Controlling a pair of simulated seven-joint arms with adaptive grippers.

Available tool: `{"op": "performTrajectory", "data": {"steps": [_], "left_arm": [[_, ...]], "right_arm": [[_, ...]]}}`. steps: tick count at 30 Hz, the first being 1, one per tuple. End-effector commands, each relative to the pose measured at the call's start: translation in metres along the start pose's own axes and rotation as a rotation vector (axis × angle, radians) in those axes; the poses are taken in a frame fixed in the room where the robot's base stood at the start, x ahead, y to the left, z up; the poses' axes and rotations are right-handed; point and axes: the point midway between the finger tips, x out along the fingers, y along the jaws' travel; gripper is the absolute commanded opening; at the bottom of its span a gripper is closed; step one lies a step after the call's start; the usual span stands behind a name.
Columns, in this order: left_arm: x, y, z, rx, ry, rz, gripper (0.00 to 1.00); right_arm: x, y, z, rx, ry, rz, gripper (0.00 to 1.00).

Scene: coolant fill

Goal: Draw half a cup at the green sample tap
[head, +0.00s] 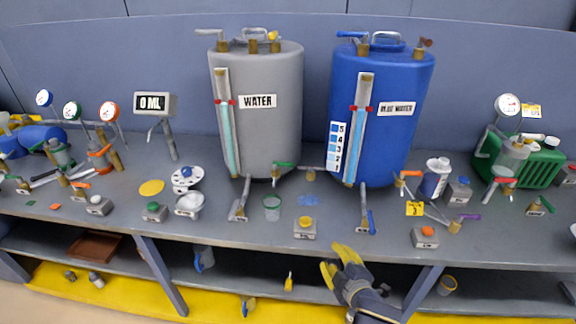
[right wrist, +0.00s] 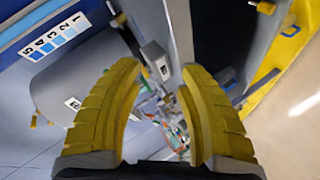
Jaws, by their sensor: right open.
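The green-handled tap (head: 284,165) sticks out low at the right side of the grey WATER tank (head: 280,90). A small clear cup (head: 272,208) with a greenish rim stands upright on the bench below and slightly left of it. My right gripper (head: 338,261) is at the bench's front edge, right of and nearer than the cup. It is open, with its yellow fingers apart and nothing held between them; it also shows open in the right wrist view (right wrist: 160,72). I cannot make out the cup or the green tap there. My left gripper is not in view.
A blue tank (head: 390,125) stands right of the grey one. A blue patch (head: 308,200) lies right of the cup. A box with a yellow button (head: 305,223) stands near the front edge. A grey pedal-like lever (head: 238,209) is left of the cup. A shelf runs below the bench.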

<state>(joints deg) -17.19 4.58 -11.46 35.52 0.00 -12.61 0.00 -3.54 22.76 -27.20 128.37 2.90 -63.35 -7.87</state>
Motion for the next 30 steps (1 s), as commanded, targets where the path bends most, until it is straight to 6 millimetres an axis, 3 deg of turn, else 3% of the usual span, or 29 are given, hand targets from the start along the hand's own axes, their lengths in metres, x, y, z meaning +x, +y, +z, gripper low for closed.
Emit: {"op": "performTrajectory", "data": {"steps": [6, 12, 22, 30], "left_arm": [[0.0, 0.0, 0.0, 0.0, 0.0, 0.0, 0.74], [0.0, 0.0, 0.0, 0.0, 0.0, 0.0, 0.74], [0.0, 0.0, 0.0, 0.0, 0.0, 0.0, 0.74], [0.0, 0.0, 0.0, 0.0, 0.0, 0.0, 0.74]], "right_arm": [[0.044, 0.041, -0.052, -0.153, 0.207, 0.036, 0.39], [0.073, 0.078, -0.079, -0.289, 0.348, 0.058, 0.39], [0.101, 0.142, -0.085, -0.457, 0.469, 0.088, 0.39], [0.108, 0.166, -0.082, -0.505, 0.496, 0.098, 0.39]]}}
